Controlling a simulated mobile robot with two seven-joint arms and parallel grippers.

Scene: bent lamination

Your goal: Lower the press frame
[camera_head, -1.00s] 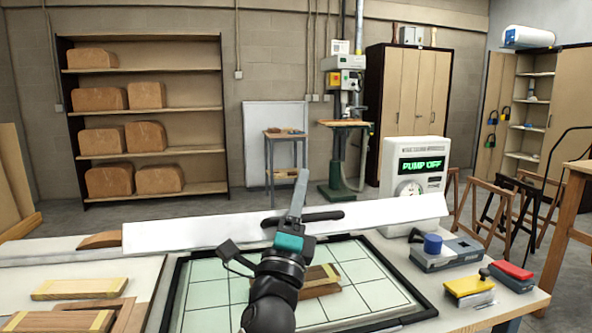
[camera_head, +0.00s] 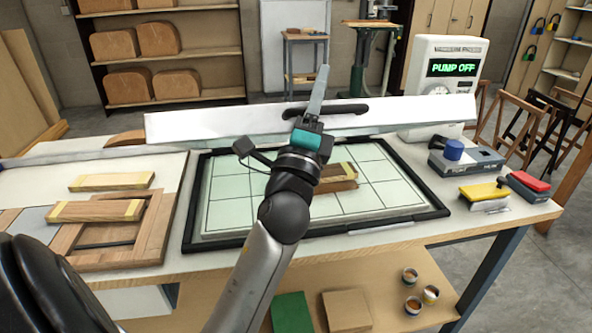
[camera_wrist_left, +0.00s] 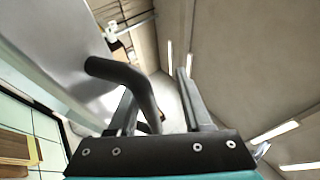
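The press frame (camera_head: 230,121) shows as a long white panel raised along the back of the press bed (camera_head: 232,221). Its black handle (camera_head: 352,108) is near the middle of the panel. My left gripper (camera_head: 319,92) is at the handle, which shows on both sides of it. In the left wrist view the two fingers (camera_wrist_left: 160,98) stand apart, and the curved dark handle (camera_wrist_left: 125,76) reaches into the space between them. I cannot tell whether either finger touches it. The frame's pale surface (camera_wrist_left: 62,42) fills the upper left there. My right gripper is not in view.
A layered wood piece (camera_head: 338,171) lies on the gridded bed, partly behind my arm. The pump unit (camera_head: 440,75) reads "PUMP OFF". A blue-knobbed device (camera_head: 466,160) and yellow (camera_head: 484,192) and red (camera_head: 528,181) blocks sit at right. Wood strips (camera_head: 110,181) lie at left.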

